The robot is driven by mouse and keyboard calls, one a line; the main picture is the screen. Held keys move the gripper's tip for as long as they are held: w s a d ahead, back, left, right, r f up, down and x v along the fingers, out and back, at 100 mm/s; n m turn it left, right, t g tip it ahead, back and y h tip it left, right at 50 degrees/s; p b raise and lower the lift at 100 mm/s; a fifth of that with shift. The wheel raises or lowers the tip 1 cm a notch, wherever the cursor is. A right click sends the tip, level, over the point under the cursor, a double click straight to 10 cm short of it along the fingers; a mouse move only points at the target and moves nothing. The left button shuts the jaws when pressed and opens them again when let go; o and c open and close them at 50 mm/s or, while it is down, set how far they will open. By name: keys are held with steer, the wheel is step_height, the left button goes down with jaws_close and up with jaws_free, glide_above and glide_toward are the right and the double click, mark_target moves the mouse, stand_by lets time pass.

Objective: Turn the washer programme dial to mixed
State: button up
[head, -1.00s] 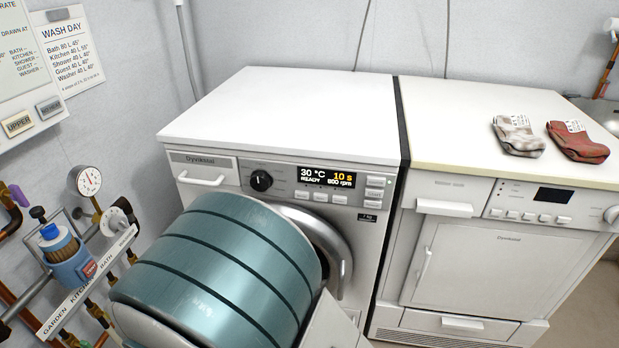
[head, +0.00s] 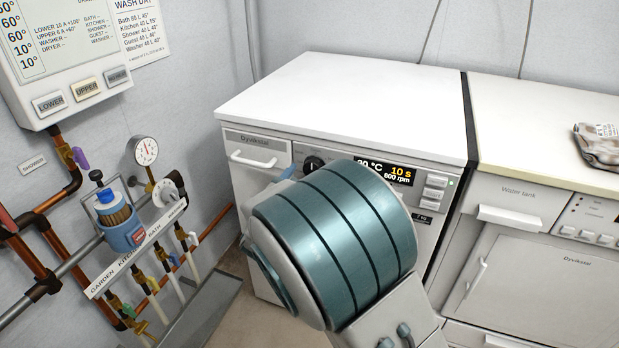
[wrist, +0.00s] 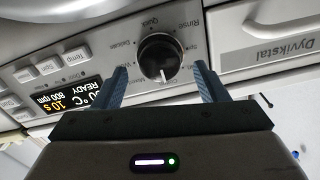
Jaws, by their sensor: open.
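The programme dial (wrist: 165,57) is a round black knob with a silver rim on the washer's panel, seen upside down in the wrist view. Its white pointer mark faces the bottom of that picture. My gripper (wrist: 160,68) is open, one blue-grey finger on each side of the dial with gaps visible. In the head view the dial (head: 313,162) shows partly above my teal arm, which hides most of my gripper. The display (wrist: 62,103) reads READY, 10 s, 800 rpm.
The washer (head: 345,100) has a detergent drawer (head: 255,158) left of the dial and buttons (head: 436,190) to the right of the display. A dryer (head: 540,250) stands on the right. Pipes, valves and a gauge (head: 146,151) line the left wall.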

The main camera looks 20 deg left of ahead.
steer(key=shift+w+d, duration=0.1)
steer(key=shift+w, duration=0.85)
steer(key=shift+c, duration=0.3)
steer(key=c, duration=0.9)
steer(key=shift+b, duration=0.35)
steer(key=m+b, duration=0.2)
steer(key=m, duration=0.1)
steer(key=m+b, duration=0.1)
steer(key=b, duration=0.1)
steer(key=shift+d+f, duration=0.1)
steer(key=shift+f, duration=0.15)
steer(key=m+b, duration=0.4)
steer(key=shift+r+m, duration=0.1)
steer(key=shift+m, duration=0.2)
